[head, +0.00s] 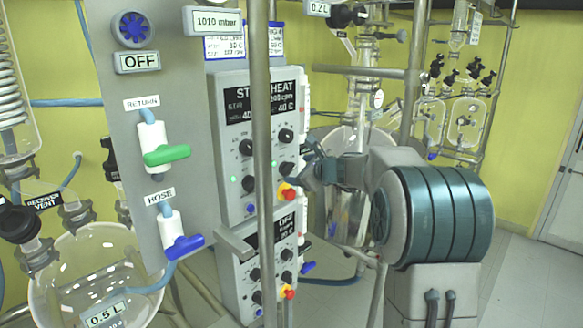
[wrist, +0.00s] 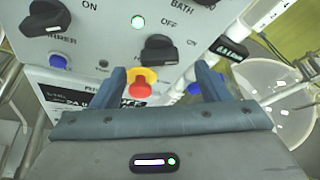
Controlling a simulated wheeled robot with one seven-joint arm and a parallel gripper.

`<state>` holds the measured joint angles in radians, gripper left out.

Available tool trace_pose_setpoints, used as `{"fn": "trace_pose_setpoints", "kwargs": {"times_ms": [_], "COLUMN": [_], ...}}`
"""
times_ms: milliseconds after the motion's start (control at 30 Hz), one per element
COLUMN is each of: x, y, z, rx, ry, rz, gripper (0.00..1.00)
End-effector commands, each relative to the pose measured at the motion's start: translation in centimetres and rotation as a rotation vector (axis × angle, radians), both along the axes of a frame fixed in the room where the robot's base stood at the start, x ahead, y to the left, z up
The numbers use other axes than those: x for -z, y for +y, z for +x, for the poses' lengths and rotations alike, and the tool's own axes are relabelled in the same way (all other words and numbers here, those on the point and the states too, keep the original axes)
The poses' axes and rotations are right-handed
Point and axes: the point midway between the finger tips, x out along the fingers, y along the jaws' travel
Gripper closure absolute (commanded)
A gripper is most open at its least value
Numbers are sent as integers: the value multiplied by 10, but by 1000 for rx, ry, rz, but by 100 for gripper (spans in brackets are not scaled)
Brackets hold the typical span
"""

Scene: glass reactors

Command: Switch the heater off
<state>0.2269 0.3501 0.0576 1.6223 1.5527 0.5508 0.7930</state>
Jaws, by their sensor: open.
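The upper control box (head: 235,155) is grey, with a display reading STIR and HEAT and several black knobs. A black knob (head: 287,168) at its lower right also shows in the wrist view (wrist: 160,48), with OFF and ON marks beside it. Its name label is not readable. A green lamp (wrist: 138,22) glows above left of it. My gripper (wrist: 163,75) is open and empty, facing the panel just below this knob. A red and yellow button (wrist: 140,82) shows between the fingers. In the head view my gripper (head: 309,165) is at the box's right edge.
A vertical metal pole (head: 261,150) crosses in front of the box. A second control box (head: 268,265) sits below. A panel with a green-handled valve (head: 167,154) and a blue-handled valve (head: 183,246) stands left. Glass vessels (head: 345,165) are behind my arm.

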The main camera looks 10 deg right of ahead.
Motion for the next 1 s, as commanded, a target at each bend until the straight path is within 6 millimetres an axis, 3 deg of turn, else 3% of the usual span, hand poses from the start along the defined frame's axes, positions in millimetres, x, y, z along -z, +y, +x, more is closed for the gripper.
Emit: {"fn": "trace_pose_setpoints", "kwargs": {"times_ms": [300, 733, 767, 900, 1000], "x": [14, 17, 17, 17, 17], "y": [17, 21, 21, 21, 21], "z": [38, 45, 45, 45, 45], "rx": [-2, -1, -1, -1, -1], "ry": [1, 0, 0, 0, -1], "rz": [-1, -2, -2, -2, -2], "gripper": [31, 31, 34, 73, 76]}}
